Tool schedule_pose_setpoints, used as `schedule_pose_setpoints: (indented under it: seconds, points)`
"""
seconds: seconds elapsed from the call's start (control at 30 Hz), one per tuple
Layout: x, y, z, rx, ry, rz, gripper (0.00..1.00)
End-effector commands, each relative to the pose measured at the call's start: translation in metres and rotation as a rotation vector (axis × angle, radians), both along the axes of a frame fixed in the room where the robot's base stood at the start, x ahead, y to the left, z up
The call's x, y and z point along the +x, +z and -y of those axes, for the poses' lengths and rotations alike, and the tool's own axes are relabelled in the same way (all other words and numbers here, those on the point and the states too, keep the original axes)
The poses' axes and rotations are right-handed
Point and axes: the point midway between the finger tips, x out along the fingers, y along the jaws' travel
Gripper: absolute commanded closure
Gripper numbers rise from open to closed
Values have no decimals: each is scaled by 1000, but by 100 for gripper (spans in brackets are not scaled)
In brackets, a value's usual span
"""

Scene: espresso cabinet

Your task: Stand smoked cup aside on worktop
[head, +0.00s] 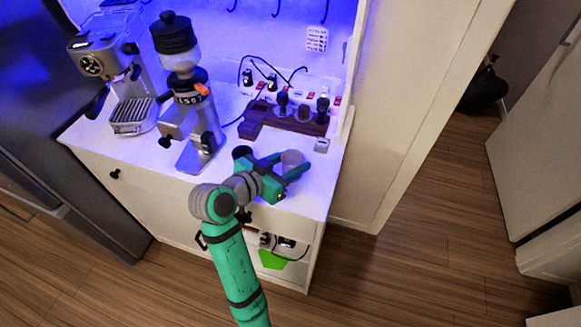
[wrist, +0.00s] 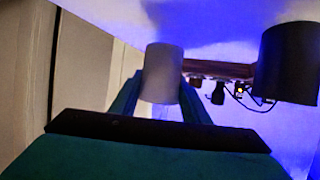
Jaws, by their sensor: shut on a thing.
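The smoked cup (head: 292,157) is a small, greyish, see-through cup near the front right of the white worktop (head: 318,186). My gripper (head: 293,164) is shut on it, one finger on each side. In the wrist view the smoked cup (wrist: 162,72) stands out between the fingers of my gripper (wrist: 161,85). The fingers hide part of its sides. I cannot tell whether its base touches the worktop.
A dark cup (head: 242,152) stands close by; it also shows in the wrist view (wrist: 288,62). A grinder (head: 190,95) and an espresso machine (head: 118,70) are to the left. The worktop's right corner is bare.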

Motion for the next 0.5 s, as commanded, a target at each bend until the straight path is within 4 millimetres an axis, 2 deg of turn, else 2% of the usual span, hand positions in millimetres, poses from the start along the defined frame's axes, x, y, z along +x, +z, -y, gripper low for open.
schedule_pose_setpoints:
  seconds: [0.03, 0.17, 0.5]
  points:
    - [-1, -9, 0, -1, 1, -5, 81]
    - [-1, -23, -1, 0, 2, -2, 81]
    - [-1, -26, -8, 0, 12, -2, 81]
